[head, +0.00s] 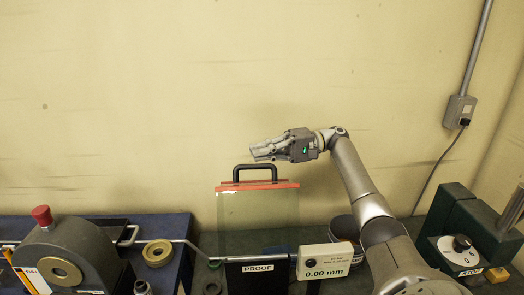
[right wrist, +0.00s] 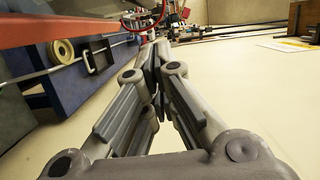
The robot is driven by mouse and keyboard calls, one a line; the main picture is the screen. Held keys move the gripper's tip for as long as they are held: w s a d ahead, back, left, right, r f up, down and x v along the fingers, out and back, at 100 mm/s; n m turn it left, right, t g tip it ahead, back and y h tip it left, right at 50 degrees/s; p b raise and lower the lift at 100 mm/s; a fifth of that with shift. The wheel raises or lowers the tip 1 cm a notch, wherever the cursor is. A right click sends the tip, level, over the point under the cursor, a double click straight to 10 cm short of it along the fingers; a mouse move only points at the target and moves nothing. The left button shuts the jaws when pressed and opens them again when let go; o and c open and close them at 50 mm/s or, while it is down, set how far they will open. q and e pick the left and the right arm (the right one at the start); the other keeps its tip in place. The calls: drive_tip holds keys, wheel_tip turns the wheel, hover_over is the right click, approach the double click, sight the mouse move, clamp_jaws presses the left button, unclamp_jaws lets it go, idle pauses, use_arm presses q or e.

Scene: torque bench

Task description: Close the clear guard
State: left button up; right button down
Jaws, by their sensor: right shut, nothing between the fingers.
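The clear guard (head: 258,210) stands upright in the head view, a see-through panel with a red-orange top edge and a black handle (head: 255,168) on top. A dark box labelled PROOF (head: 257,268) is at its lower end. My right gripper (head: 256,150) is shut and empty, just above the handle, with its fingers pointing left. I cannot tell from this view whether it touches the handle. In the right wrist view the fingertips (right wrist: 153,65) are together, and a red bar, likely the guard's edge (right wrist: 60,22), crosses the upper left. My left gripper is not in view.
A grey machine with a red knob (head: 42,215) stands on the blue bench at left, beside a brass ring (head: 157,252). A 0.00 mm display (head: 325,261) is right of the PROOF box. A green machine with a STOP label (head: 470,271) is at right.

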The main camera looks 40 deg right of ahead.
drive_tip(key=shift+s+a+p, duration=0.6)
drive_tip(key=shift+s+a, duration=0.2)
drive_tip(key=shift+s, duration=0.2)
